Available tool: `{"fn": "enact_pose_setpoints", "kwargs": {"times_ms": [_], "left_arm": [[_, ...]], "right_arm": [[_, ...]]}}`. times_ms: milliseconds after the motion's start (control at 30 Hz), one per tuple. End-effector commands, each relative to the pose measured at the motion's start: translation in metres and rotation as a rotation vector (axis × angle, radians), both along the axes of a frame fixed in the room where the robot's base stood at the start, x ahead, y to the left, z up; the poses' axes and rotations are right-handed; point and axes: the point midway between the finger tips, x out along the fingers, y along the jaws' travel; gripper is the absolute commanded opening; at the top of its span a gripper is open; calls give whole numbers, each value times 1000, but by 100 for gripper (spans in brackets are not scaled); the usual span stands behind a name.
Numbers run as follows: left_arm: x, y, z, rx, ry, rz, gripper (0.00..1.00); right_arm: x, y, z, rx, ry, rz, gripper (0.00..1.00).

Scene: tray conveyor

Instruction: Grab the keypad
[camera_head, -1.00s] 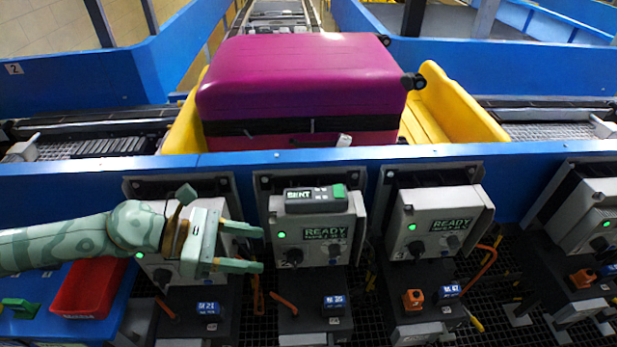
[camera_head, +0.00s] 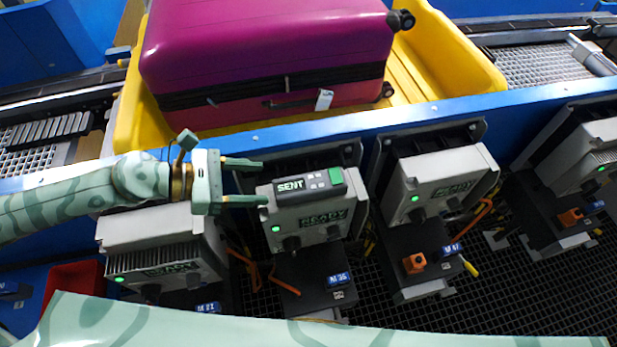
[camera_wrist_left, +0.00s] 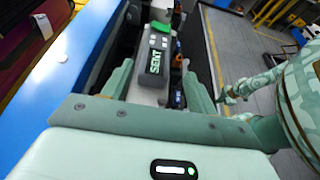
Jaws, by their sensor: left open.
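The keypad (camera_head: 308,184) is a dark grey handset with a green end, small light buttons and a "SENT" display. It lies on top of the second station's light grey box. My left gripper (camera_head: 264,182) is open, its two fingers pointing right at the keypad's left end, with nothing held. In the left wrist view the keypad (camera_wrist_left: 157,50) lies ahead, lined up between the two open fingers; contact cannot be told. Part of my other arm, patterned green, shows at the right of that view; its gripper is too unclear to read.
A purple suitcase (camera_head: 265,45) sits in a yellow tray (camera_head: 450,60) behind the blue rail (camera_head: 430,112). Similar grey stations (camera_head: 445,175) stand on both sides. A red bin (camera_head: 70,281) is at lower left. My pale green arm link crosses the bottom.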

Motion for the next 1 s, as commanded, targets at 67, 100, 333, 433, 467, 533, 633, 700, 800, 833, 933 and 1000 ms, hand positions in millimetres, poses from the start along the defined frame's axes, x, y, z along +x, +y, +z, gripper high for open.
{"fn": "enact_pose_setpoints", "kwargs": {"times_ms": [67,100,333,433,467,533,633,700,800,833,933,1000], "left_arm": [[6,-17,-3,-3,-1,-1,58],[8,-24,-6,-1,-3,-2,58],[15,-43,-18,0,-1,1,58],[20,-55,-22,0,-1,0,58],[22,-60,-23,-1,-1,0,58],[26,-70,-28,0,-1,0,58],[30,-82,-34,0,1,0,58],[32,-86,-37,1,1,1,58],[32,-87,-38,1,1,1,58],[32,-87,-38,1,1,1,58],[32,-87,-38,1,1,1,58],[32,-87,-38,1,1,1,39]], "right_arm": [[1,-1,9,-1,-3,0,0],[3,-1,11,-2,-5,0,0],[13,0,15,0,-21,-1,0],[14,1,18,1,-23,-1,0],[14,2,20,3,-23,-2,0],[14,4,22,5,-25,-2,0],[14,7,23,10,-24,-4,0],[14,8,23,11,-25,-5,0],[14,8,23,11,-24,-5,0],[14,8,23,11,-24,-5,0],[14,8,23,11,-24,-4,0],[14,7,23,11,-24,-4,0]]}}
